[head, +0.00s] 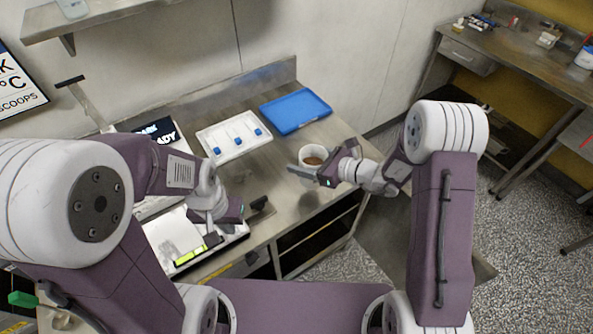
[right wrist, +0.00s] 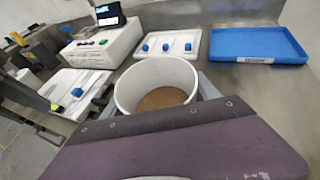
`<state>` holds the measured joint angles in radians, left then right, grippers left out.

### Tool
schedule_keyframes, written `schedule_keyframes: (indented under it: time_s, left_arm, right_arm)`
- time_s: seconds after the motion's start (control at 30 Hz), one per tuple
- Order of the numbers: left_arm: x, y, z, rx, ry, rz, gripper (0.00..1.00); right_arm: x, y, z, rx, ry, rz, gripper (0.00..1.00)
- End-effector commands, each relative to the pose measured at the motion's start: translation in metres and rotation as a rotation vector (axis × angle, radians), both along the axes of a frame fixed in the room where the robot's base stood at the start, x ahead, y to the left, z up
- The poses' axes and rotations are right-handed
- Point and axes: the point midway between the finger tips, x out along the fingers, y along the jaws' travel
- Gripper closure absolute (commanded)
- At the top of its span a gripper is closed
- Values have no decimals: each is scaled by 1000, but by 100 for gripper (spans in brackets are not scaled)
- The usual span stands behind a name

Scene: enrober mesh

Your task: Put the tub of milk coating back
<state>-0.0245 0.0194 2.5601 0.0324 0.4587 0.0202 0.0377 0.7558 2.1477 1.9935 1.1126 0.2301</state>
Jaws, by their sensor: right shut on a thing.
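The tub of milk coating (head: 313,150) is a white round tub with brown coating inside. My right gripper (head: 318,170) is shut on it and holds it upright above the front right part of the steel counter, with a shadow below. In the right wrist view the tub (right wrist: 150,75) is large in the middle, between the grey fingers, with its open top facing up. My left gripper (head: 238,210) is low over the front left of the counter, by the white machine; whether its jaws are open is not clear.
A blue tray (head: 275,117) lies at the back of the counter. A white tray (head: 209,145) with blue-knobbed pieces lies to its left. A white machine with a dark display (head: 160,128) stands further left. The counter (head: 280,165) is bare between the trays and its front edge.

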Motion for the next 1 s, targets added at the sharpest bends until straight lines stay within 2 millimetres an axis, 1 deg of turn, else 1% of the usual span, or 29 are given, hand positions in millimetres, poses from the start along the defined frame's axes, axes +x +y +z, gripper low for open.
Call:
schedule_keyframes:
  time_s: [0.03,0.1,0.2,0.27,0.33,0.4,0.53,0.6,0.8,0.93,0.97,1.0]
  left_arm:
    - [0,0,2,0,0,0,100]
    - [0,0,3,0,0,0,100]
    - [0,0,3,0,-1,0,100]
    - [0,0,3,0,0,0,100]
    - [0,0,4,0,0,0,100]
    - [0,0,5,0,0,0,100]
    - [0,0,7,0,0,0,100]
    - [0,0,7,0,0,0,100]
    - [0,0,6,0,0,0,100]
    - [0,0,1,0,0,0,100]
    - [0,0,2,0,0,0,100]
    - [0,0,3,0,0,0,100]
  right_arm:
    - [1,10,-4,2,1,4,92]
    - [3,19,-10,1,0,1,92]
    - [5,24,-14,1,-2,-2,92]
    - [5,24,-14,1,-2,-3,92]
    - [5,24,-20,0,0,-2,92]
    - [4,24,-34,0,5,-3,92]
    - [5,23,-52,1,1,-3,92]
    - [5,23,-55,1,-1,-3,92]
    - [5,23,-55,1,-2,-3,92]
    - [5,23,-59,1,-2,-3,92]
    - [5,23,-58,0,-1,-2,26]
    - [5,23,-58,0,-1,-2,14]
